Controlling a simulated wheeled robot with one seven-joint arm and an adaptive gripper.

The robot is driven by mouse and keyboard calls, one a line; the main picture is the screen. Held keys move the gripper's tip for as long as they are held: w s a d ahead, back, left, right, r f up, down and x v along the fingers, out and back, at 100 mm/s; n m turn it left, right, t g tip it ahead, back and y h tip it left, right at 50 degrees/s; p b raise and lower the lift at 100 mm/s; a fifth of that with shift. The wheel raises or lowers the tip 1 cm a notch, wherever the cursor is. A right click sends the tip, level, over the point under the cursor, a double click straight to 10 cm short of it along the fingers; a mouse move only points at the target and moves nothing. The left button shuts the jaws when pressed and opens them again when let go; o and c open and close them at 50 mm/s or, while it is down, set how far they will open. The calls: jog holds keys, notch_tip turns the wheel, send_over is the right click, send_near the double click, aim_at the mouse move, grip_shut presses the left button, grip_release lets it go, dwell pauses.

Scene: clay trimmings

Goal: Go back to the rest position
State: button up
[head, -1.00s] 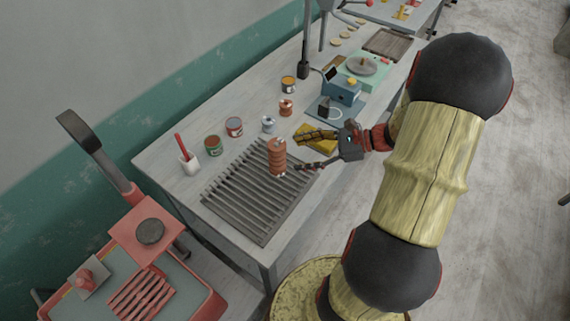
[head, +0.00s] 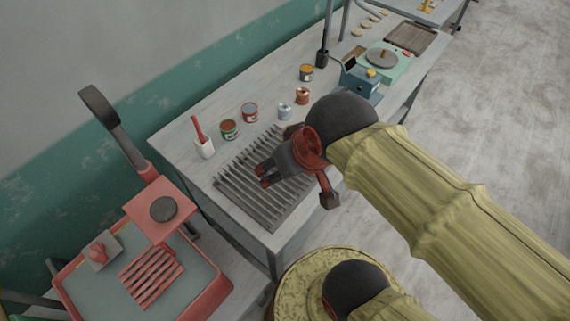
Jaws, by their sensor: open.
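My gripper (head: 264,176) is in the head view, in front of the grey slatted rack (head: 262,212) on the bench. Its dark fingers point left and look empty and open, though they are seen at a steep angle. The wrist behind it has a red ring. My arm comes in from the right and covers part of the bench. A brown object (head: 293,131) shows only in part behind the wrist; I cannot tell whether it is the ribbed orange-brown stack seen earlier.
A blue box (head: 360,80) and a turntable (head: 382,59) are farther right. A red-rimmed tray (head: 210,296) stands at lower left. The floor at right is clear.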

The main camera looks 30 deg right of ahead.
jog(key=shift+r, duration=0.2)
notch_tip(320, 180, down, 3)
jog(key=b, duration=0.3)
dwell(1.1)
